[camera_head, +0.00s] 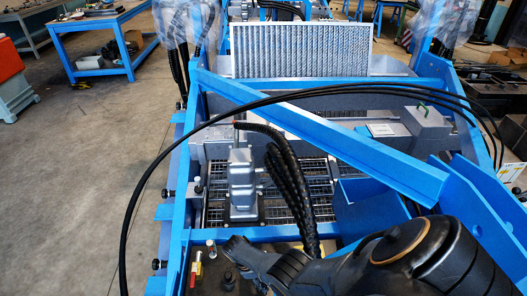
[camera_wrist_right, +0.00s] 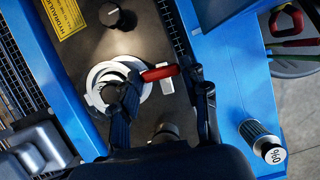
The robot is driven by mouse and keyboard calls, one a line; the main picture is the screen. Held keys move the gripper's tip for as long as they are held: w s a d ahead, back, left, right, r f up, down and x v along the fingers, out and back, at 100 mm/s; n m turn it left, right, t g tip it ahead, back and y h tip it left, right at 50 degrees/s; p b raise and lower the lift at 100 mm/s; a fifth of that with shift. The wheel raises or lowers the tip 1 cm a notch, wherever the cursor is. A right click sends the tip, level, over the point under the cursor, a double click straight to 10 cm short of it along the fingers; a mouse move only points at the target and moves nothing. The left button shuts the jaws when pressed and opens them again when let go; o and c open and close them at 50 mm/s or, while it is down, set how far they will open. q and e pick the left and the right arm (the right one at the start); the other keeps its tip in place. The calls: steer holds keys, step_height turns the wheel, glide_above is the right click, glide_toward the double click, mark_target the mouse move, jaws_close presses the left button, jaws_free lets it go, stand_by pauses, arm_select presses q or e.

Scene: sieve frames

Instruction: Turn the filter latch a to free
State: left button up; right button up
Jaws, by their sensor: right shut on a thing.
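The filter latch a (camera_wrist_right: 160,73) is a short lever with a red grip, reaching right from a pale round ring (camera_wrist_right: 104,73) on a dark panel in the right wrist view. My right gripper (camera_wrist_right: 167,88) is at the latch, with its dark fingers on either side of the red grip, and is shut on it. The left finger covers part of the ring, so the exact contact is hidden. In the head view, my right gripper (camera_head: 240,250) is low in the middle, over the dark panel; the latch is hidden there. My left gripper is not in view.
The panel bears a yellow label (camera_wrist_right: 62,15) and a black knob (camera_wrist_right: 110,14). A blue frame (camera_wrist_right: 225,80) borders it closely. A small cylinder with a white cap (camera_wrist_right: 270,152) stands right of it. Black cables (camera_head: 290,190) and a blue diagonal beam (camera_head: 330,140) cross the machine.

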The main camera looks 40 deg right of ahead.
steer(key=shift+n+t, duration=0.3)
steer(key=shift+n, duration=0.2)
steer(key=shift+a, duration=0.1)
steer(key=o, duration=1.2)
steer(key=shift+c, duration=0.2)
steer(key=v, duration=0.8)
steer(key=shift+a+f, duration=0.1)
